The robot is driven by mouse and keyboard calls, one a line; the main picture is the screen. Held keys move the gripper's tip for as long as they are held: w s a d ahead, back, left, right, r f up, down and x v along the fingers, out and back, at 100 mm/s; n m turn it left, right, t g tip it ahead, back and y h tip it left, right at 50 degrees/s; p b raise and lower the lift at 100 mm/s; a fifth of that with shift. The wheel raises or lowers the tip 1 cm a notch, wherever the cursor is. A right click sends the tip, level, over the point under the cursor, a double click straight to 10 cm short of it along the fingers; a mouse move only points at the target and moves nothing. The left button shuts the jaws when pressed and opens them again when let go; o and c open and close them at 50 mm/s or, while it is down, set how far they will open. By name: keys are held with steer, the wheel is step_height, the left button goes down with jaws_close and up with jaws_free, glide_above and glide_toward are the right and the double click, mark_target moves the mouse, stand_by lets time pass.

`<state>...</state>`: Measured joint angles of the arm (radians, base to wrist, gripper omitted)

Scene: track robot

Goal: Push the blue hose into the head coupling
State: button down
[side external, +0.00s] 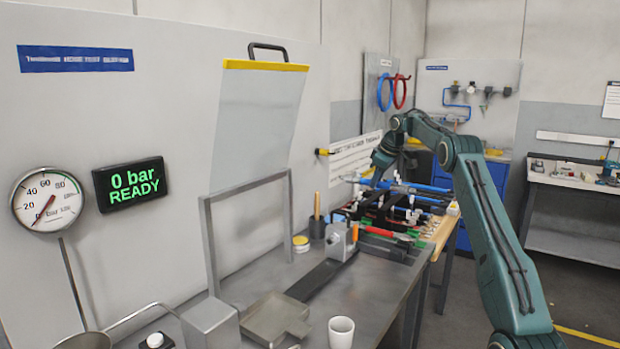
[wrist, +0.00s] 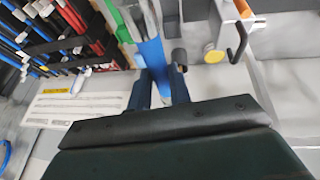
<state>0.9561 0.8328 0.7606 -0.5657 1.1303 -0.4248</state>
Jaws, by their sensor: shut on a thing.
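My gripper (wrist: 160,88) is at the lower middle of the wrist view, its two dark fingers closed around the blue hose (wrist: 153,52). The hose runs up from between the fingers to the top edge; its ends are hidden or out of view. In the side view my gripper (side external: 376,180) is at the far end of the bench, low over the rack of hoses and small and partly hidden. I cannot make out the head coupling for certain in either view.
A rack with red and blue hoses (wrist: 60,40) fills the wrist view's upper left. In the side view, a gauge (side external: 47,198), a display reading "0 bar READY" (side external: 130,186) and a white cup (side external: 341,333) are nearer.

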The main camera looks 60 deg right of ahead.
steer(key=shift+a, duration=0.15)
stand_by(0.3)
steer(key=s+a+f+m+g+h, duration=0.1)
steer(key=s+a+f+m, duration=0.1)
steer(key=s+a+m, duration=0.5)
steer(key=s+a+f+m+g+h, duration=0.15)
steer(key=s+a, duration=0.35)
steer(key=a, duration=0.5)
steer(key=w+a+f+n+t+y, duration=0.1)
steer(key=w+a+f+n, duration=0.25)
steer(key=a, duration=0.45)
steer(key=w+a+f+n+t+y, duration=0.1)
steer(key=w+a+f+n, duration=0.2)
steer(key=a, duration=0.6)
steer(key=w+a+f+n+t+y, duration=0.1)
steer(key=w+a+f+n, duration=0.2)
steer(key=a, duration=0.5)
steer(key=w+d+n+g+y, duration=0.1)
steer(key=w+d+n, duration=0.3)
steer(key=n, duration=0.4)
steer(key=w+d+f+n+g+y, duration=0.1)
steer(key=w+d+n+y, duration=0.3)
steer(key=n, duration=0.5)
steer(key=shift+w+d+f+g+y, duration=0.15)
steer(key=shift+w+d+g+y, duration=0.15)
steer(key=shift+g, duration=0.25)
